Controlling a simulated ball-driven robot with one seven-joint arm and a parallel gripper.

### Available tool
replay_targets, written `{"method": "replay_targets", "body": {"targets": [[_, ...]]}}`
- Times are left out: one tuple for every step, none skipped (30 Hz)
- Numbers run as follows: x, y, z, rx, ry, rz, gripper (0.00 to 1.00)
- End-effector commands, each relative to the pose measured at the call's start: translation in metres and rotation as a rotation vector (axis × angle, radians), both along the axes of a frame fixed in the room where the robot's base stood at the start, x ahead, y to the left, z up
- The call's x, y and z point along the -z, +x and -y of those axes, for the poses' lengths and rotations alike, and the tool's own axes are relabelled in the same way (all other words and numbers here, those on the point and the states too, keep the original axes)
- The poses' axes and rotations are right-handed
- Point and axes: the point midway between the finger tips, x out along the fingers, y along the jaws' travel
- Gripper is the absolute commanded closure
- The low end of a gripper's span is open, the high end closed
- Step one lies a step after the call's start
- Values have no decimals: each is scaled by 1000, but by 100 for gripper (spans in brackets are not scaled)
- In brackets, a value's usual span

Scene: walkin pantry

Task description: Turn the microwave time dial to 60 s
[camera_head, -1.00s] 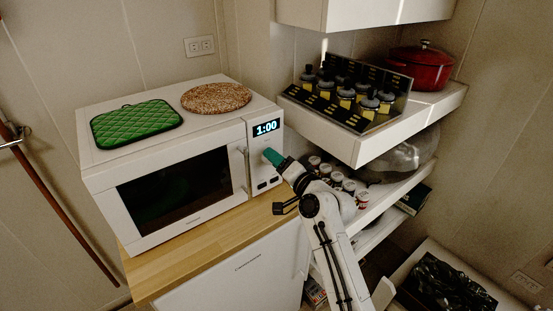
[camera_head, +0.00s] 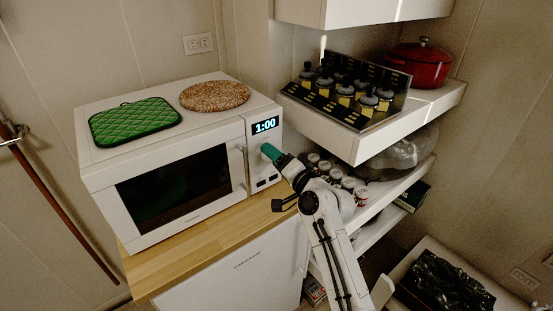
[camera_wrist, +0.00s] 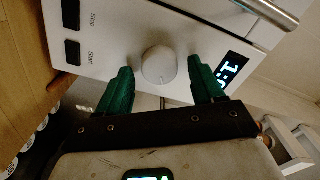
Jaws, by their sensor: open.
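The white microwave (camera_head: 108,210) stands on the wooden counter with its door shut. Its display (camera_head: 265,125) reads 1:00, and part of the display shows in the wrist view (camera_wrist: 233,68). The round white time dial (camera_wrist: 159,65) is on the control panel between the display and the Stop and Start buttons; my gripper hides it in the head view. My gripper (camera_wrist: 163,80), with green fingers, is open. One finger is on each side of the dial, with visible gaps, so it is not clamped. It also shows at the panel in the head view (camera_head: 268,152).
A green quilted pot holder (camera_head: 135,121) and a round cork trivet (camera_head: 215,95) lie on the microwave. To the right, shelves hold a bottle rack (camera_head: 350,90), a red pot (camera_head: 420,65) and several jars close to my arm. The counter (camera_head: 190,232) is clear in front.

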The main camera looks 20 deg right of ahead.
Motion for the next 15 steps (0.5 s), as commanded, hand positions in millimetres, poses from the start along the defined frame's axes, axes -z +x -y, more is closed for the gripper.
{"method": "replay_targets", "body": {"targets": [[0, -1, 0, 0, 0, 0, 33], [1, -1, 0, 0, 0, 0, 33], [1, -3, 1, 0, 0, -1, 33], [2, -5, 2, 0, 0, -1, 33], [2, -8, 3, 0, 1, -1, 33], [2, -12, 4, 1, 1, 0, 33], [2, -16, 5, 1, 1, -1, 33], [2, -20, 7, 1, 1, -1, 33], [2, -27, 9, 2, 1, 0, 33], [3, -32, 11, 2, 1, 0, 33], [3, -37, 13, 2, 1, 0, 33], [3, -45, 15, 2, 0, 0, 33], [3, -50, 17, 2, 0, 0, 33], [2, -55, 18, 1, 0, 0, 33], [3, -63, 21, 1, 1, -1, 33]]}}
